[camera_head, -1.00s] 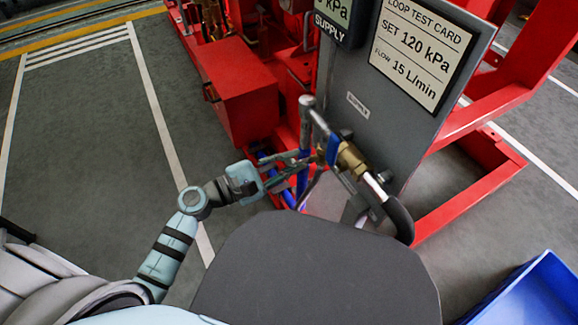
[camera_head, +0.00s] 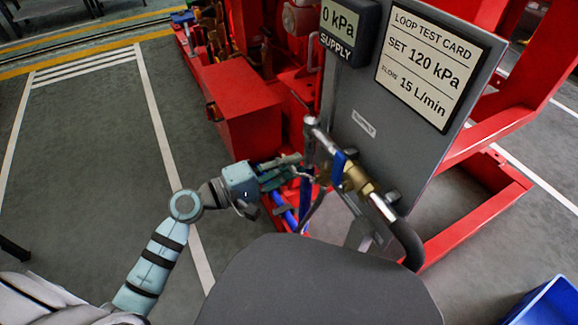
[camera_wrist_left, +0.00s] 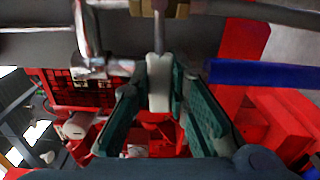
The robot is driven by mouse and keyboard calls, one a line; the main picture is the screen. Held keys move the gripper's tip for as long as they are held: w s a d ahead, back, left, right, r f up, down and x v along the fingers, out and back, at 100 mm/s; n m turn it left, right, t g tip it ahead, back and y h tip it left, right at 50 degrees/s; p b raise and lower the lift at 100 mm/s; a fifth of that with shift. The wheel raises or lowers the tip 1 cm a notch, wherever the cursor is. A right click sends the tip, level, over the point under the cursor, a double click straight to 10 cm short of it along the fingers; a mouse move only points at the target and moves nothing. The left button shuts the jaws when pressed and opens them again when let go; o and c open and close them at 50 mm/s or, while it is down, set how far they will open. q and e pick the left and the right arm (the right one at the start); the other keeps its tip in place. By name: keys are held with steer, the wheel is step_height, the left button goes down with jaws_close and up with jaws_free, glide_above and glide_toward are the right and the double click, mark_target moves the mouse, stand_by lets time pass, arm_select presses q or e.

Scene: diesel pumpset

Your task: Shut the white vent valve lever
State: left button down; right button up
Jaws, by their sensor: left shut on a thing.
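The white vent valve lever (camera_wrist_left: 159,82) shows in the left wrist view as a short pale handle hanging from a brass fitting (camera_wrist_left: 158,8) on a thin stem. My left gripper (camera_wrist_left: 159,88) has its two green fingers on either side of the lever and is shut on it. In the head view my left gripper (camera_head: 292,172) reaches in from the left to the pipework in front of the grey panel. The lever itself is too small and covered to make out there. My right gripper is not in view.
A brass valve (camera_head: 357,179) with a blue handle (camera_head: 337,167) sits on the pipe right of my gripper. The grey panel (camera_head: 365,155) carries a 0 kPa display (camera_head: 341,20) and test card (camera_head: 428,62). Red frame parts surround it. A blue bin (camera_head: 545,305) stands lower right. Floor at left is open.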

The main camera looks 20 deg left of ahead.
arm_select(q)
steer(key=shift+r, duration=0.15)
stand_by(0.3)
steer(key=c, duration=1.5)
jaws_free()
steer(key=v, duration=0.7)
steer(key=shift+s+a, duration=0.15)
steer(key=shift+a, duration=0.05)
